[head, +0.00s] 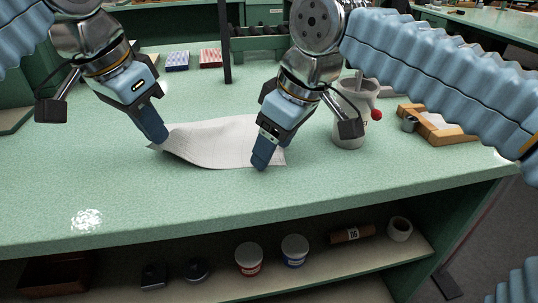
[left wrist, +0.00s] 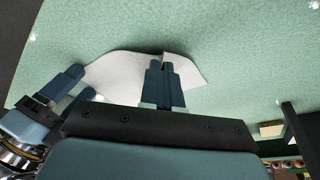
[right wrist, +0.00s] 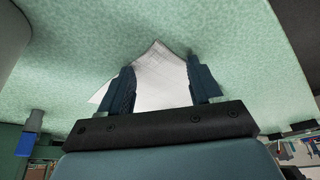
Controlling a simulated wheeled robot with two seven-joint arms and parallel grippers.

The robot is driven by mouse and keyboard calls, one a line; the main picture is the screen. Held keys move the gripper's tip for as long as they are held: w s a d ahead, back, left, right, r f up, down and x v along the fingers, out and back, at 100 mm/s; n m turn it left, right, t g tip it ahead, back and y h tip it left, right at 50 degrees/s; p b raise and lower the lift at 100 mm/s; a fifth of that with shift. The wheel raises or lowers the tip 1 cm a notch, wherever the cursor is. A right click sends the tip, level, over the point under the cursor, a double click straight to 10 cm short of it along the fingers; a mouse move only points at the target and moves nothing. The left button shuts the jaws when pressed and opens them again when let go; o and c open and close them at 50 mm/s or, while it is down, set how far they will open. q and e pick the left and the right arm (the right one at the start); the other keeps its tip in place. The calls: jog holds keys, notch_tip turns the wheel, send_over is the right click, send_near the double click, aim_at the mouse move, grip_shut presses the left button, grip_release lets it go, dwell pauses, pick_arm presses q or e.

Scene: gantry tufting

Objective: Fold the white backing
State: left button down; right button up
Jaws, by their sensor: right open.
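The white backing (head: 215,142) is a thin, faintly lined sheet on the green table, with a wavy, curved surface between my two grippers. My left gripper (head: 158,138) is at the sheet's left end. In the left wrist view its fingers (left wrist: 164,66) are close together on the edge of the backing (left wrist: 118,68). My right gripper (head: 262,162) is at the sheet's right end, low over the table. In the right wrist view its fingers (right wrist: 163,88) are spread apart with part of the backing (right wrist: 158,76) visible between them.
A grey-white mug-like container (head: 352,118) stands close right of my right gripper. A wooden frame (head: 436,126) lies further right. Blue (head: 177,62) and red (head: 210,58) blocks lie at the back, near a dark upright post (head: 225,45). The table's front (head: 250,205) is clear.

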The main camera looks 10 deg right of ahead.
jog(key=shift+f, duration=0.1)
jog(key=shift+c, duration=0.4)
jog(key=shift+f, duration=0.15)
grip_shut()
dwell(0.4)
jog(key=shift+r, duration=2.65)
